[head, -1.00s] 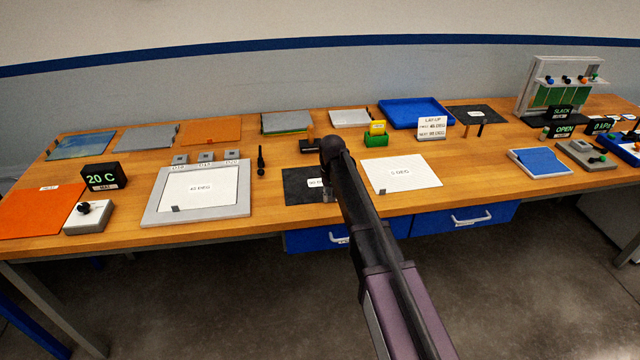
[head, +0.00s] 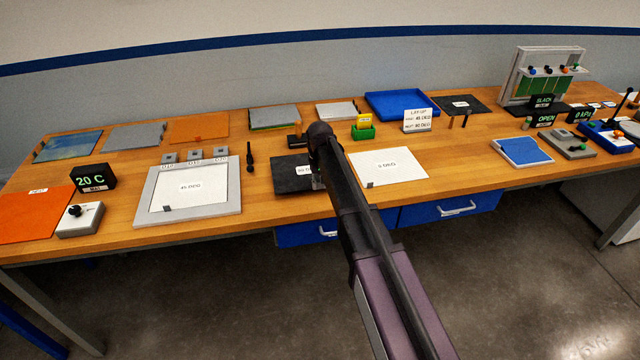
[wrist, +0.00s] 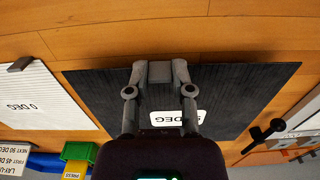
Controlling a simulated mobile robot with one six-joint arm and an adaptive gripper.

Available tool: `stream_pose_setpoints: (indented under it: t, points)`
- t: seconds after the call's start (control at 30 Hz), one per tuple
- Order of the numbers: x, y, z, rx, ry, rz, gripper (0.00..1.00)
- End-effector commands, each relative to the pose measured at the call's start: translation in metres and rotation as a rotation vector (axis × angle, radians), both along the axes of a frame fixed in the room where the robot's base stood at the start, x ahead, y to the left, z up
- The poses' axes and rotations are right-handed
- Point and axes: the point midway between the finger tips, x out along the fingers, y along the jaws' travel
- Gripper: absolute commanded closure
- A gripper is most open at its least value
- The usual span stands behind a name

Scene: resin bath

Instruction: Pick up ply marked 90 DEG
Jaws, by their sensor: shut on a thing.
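The black ply (head: 290,178) lies flat at mid-bench, between the framed 45 DEG ply and the white 0 DEG ply. Its white label is partly hidden by my arm in the head view and by my gripper in the wrist view, where "DEG" reads upside down. The black ply fills the middle of the wrist view (wrist: 235,90). My gripper (wrist: 160,72) is shut at the middle of the ply's near edge. I cannot tell whether the ply is clear of the bench.
The white 0 DEG ply (head: 395,164) lies close on the right. The grey frame (head: 228,208) with the 45 DEG ply is on the left, with a black-handled tool (head: 250,160) between. A green box (head: 363,133) and a lay-up card (head: 417,121) stand behind.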

Motion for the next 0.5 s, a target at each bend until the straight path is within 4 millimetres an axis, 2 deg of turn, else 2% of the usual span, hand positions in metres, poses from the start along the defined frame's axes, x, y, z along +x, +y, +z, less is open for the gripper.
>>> stream_pose_setpoints:
  t: [0.1,0.5]
  points:
    - [-0.029,-0.007,0.003,0.0,0.0,0.0,1.0]
    - [-0.115,-0.026,0.011,0.0,0.0,-0.001,1.0]
